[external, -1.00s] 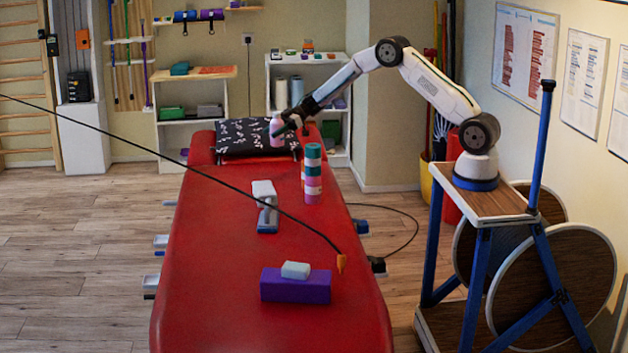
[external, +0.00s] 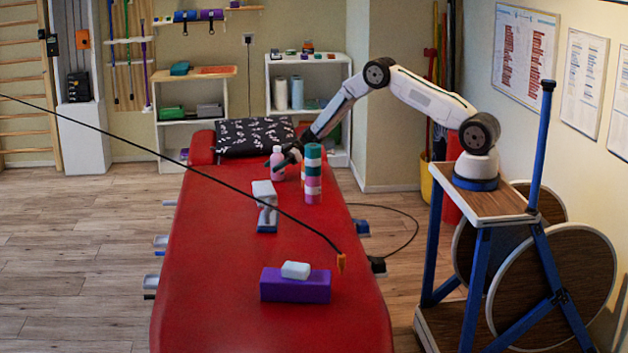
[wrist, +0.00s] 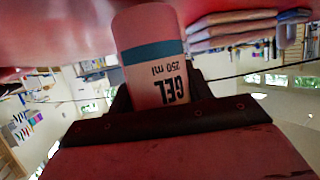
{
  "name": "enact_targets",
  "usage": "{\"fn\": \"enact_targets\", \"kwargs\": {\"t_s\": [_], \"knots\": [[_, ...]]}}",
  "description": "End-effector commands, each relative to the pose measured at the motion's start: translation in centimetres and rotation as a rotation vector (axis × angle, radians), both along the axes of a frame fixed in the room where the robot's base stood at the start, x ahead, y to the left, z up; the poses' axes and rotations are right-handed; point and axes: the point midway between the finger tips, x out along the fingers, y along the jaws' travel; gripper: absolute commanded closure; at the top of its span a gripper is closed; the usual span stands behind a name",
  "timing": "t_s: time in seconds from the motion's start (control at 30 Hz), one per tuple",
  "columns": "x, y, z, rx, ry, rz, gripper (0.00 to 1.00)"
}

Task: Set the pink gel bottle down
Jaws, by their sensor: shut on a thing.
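The pink gel bottle (external: 277,163) is upright at the far part of the red treatment table (external: 215,270), in front of the dark patterned pillow. My gripper (external: 286,159) comes from the right and is shut on the bottle. Its base is at or just above the table top; I cannot tell if it touches. In the wrist view the bottle (wrist: 152,50) is between the dark jaws, its GEL label upside down in the picture and its lower end against the red surface. The jaws hide its other end.
A stack of coloured rolls (external: 313,174) stands right of the bottle, close to my gripper. A white and blue device (external: 265,203) is nearer the camera. A purple block (external: 295,286) bears a white item (external: 296,270). A dark cable (external: 230,185) crosses the view. The table's left side is clear.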

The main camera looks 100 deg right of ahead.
Motion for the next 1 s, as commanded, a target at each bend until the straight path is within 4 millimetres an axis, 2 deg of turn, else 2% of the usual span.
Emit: {"fn": "enact_targets", "kwargs": {"t_s": [0.07, 0.43, 0.47, 0.5, 0.53, 0.87, 1.0], "knots": [[0.0, 0.0, -0.7, 0.001, 0.000, 0.000, 0.82], [0.0, 0.0, -1.1, 0.000, -0.001, 0.000, 0.82], [0.0, 0.0, -1.1, -0.001, 0.000, 0.000, 0.42], [0.0, 0.0, -1.1, -0.001, 0.000, 0.000, 0.31], [0.0, 0.0, -1.1, -0.001, 0.000, 0.000, 0.29], [0.0, 0.0, -0.7, -0.001, 0.000, 0.000, 0.29], [-1.4, -0.9, 0.0, -0.001, -0.001, -0.003, 0.29]]}}
